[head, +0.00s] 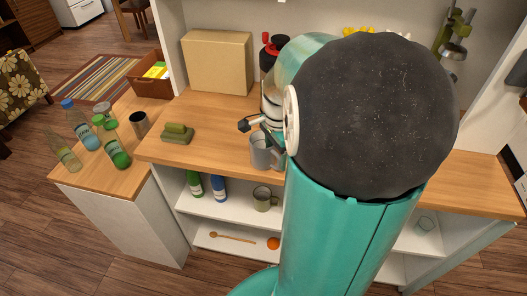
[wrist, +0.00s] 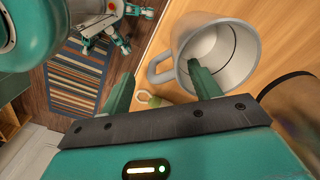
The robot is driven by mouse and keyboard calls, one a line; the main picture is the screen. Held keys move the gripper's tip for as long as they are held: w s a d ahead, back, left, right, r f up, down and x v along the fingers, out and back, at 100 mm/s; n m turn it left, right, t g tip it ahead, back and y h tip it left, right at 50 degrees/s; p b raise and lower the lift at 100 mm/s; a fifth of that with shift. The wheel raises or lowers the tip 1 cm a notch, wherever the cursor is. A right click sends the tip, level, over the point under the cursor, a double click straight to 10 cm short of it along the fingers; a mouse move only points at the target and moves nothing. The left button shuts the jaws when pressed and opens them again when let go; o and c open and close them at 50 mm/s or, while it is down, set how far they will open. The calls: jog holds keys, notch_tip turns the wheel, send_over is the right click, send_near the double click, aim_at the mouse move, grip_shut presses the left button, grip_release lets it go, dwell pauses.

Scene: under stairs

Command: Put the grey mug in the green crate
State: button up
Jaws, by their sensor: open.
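The grey mug (head: 261,153) stands on the wooden counter, partly covered by my arm in the head view. In the wrist view the grey mug (wrist: 178,38) shows its open mouth, with its handle at the left. My gripper (wrist: 162,85) is open and empty. The handle appears between the two fingers; the right fingertip overlaps the mug's mouth, and I cannot tell whether it is inside. In the head view the fingertips are largely hidden behind my arm. No green crate can be made out in either view.
A cardboard box (head: 217,62) stands at the back of the counter, and a green block-like item (head: 177,133) lies left of the mug. Another mug (head: 263,198) is on the shelf below. A brown bin (head: 150,88) stands behind.

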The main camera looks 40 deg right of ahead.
notch_tip(320, 180, down, 4)
jog(key=shift+w, duration=0.15)
jog(key=shift+d, duration=0.1)
grip_shut()
jog(key=shift+r, duration=0.15)
